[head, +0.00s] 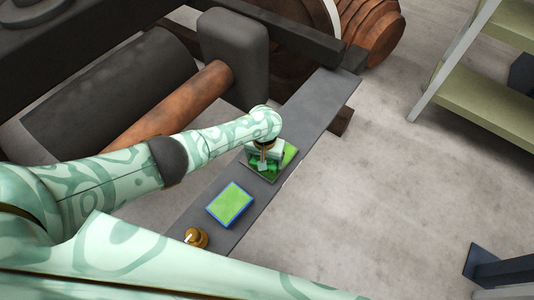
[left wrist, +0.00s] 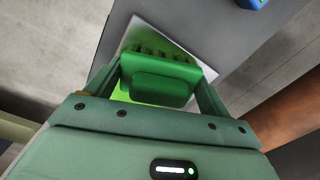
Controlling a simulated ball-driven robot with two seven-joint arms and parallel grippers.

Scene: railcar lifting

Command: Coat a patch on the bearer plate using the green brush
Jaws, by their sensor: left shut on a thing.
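The bearer plate (left wrist: 137,32) is a small metal square lying on a dark grey beam. Its surface is partly bare metal and partly bright green in the left wrist view. In the head view the plate (head: 289,155) sits under my left gripper and is partly covered by it. My left gripper (head: 264,157) is shut on the green brush (left wrist: 160,80), whose dark bristles face the plate. The brush is over the plate; I cannot tell whether the bristles touch it. The gripper and brush hide part of the green area. My right gripper is not in view.
A blue-rimmed tray (head: 209,208) with a green inside lies nearer on the beam (head: 318,102). A small brown-gold object (head: 197,238) stands at the beam's near end. A rusty bar (head: 170,108) and dark machinery are at left. Green shelves (head: 480,88) stand right; open floor lies between.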

